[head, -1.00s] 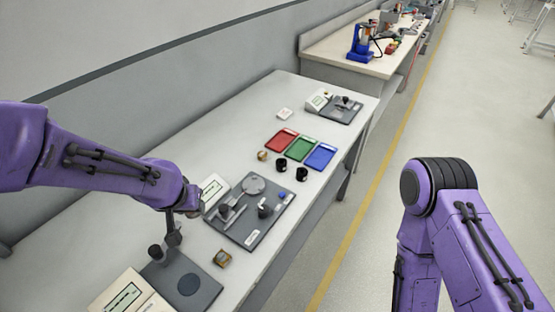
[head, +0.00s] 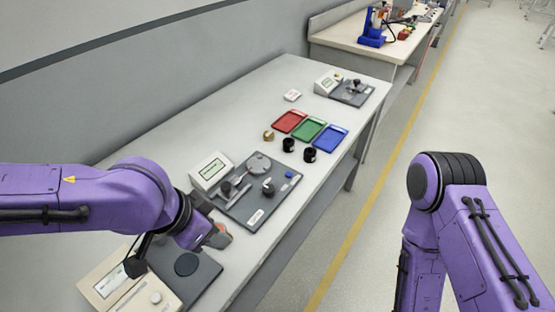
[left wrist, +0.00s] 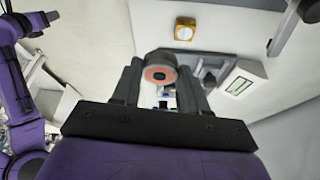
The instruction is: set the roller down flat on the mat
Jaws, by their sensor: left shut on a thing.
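My left gripper (head: 217,237) is shut on the roller, a grey cylinder with an orange-brown end face. The left wrist view shows the roller (left wrist: 159,75) between the two dark fingers, its end face turned toward the camera. In the head view the gripper covers most of the roller, and only a bit of orange shows. The gripper is near the bench's front edge, beside a dark grey mat (head: 205,269) with a darker round disc. I cannot tell its exact height. My right arm stands at the right, its gripper out of view.
A grey board (head: 235,210) with several fittings lies beyond the gripper. A display box (head: 211,171) stands behind it, and another (head: 128,288) beside the mat. Red, green and blue trays (head: 331,138) and two black cylinders lie farther back. A gold block (left wrist: 185,29) shows in the wrist view.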

